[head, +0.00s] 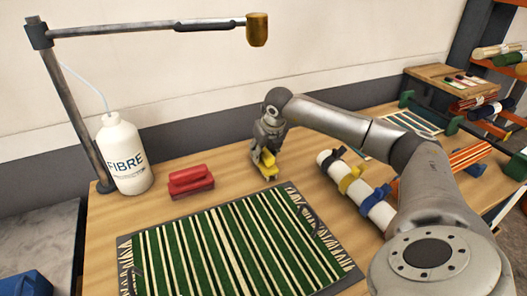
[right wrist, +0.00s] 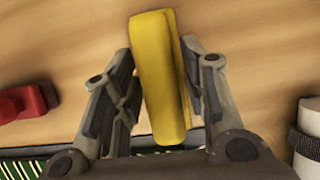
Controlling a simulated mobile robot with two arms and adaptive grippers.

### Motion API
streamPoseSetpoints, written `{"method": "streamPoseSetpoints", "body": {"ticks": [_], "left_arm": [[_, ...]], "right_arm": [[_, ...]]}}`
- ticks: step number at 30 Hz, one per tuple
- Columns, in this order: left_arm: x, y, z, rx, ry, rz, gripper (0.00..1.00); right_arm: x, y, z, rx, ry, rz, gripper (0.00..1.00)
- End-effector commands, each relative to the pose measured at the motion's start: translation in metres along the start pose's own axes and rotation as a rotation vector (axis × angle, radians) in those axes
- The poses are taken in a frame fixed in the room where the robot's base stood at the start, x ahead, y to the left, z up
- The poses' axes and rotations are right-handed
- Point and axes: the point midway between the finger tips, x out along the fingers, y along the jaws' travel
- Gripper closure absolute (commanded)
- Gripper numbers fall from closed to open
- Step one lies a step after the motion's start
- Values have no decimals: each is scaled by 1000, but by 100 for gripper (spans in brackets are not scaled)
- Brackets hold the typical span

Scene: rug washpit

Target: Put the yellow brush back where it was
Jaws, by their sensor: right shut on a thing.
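The yellow brush (head: 266,164) is between the fingers of my right gripper (head: 265,150), near the back of the wooden table. In the right wrist view the yellow brush (right wrist: 158,80) is a long rounded block held between the two fingers of the right gripper (right wrist: 160,95), which is shut on it. I cannot tell whether the brush touches the table. A red brush (head: 191,181) lies to the left, behind the striped rug; part of it shows in the right wrist view (right wrist: 25,102). My left gripper is not in view.
A green and white striped rug (head: 235,245) lies in front. A white FIBRE bottle (head: 124,155) and a lamp-like post (head: 70,110) stand at left. A white roll with straps (head: 375,210) lies to the right. Bare tabletop (head: 232,168) shows between the red brush and the gripper.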

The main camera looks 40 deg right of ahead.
Motion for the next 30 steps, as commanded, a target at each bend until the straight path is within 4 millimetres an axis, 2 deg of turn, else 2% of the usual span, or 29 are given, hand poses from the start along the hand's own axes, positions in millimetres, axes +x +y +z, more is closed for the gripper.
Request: {"method": "streamPoseSetpoints", "body": {"ticks": [1, 5, 6, 14, 18, 23, 30], "left_arm": [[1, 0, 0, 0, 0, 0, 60], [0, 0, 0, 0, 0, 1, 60], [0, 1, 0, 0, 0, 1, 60], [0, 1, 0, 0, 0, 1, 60], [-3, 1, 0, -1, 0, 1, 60], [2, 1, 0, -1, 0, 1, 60], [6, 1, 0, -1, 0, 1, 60]], "right_arm": [[1, 0, 0, 0, 0, 0, 57], [1, 0, 0, 0, 1, 0, 40], [0, 0, 0, 0, 1, 0, 39], [0, 0, 0, 0, 0, 0, 39], [-6, 0, 2, 0, -1, 0, 39], [-34, 0, 2, -1, -4, 0, 39], [-87, 0, 2, 0, -4, 1, 39]]}}
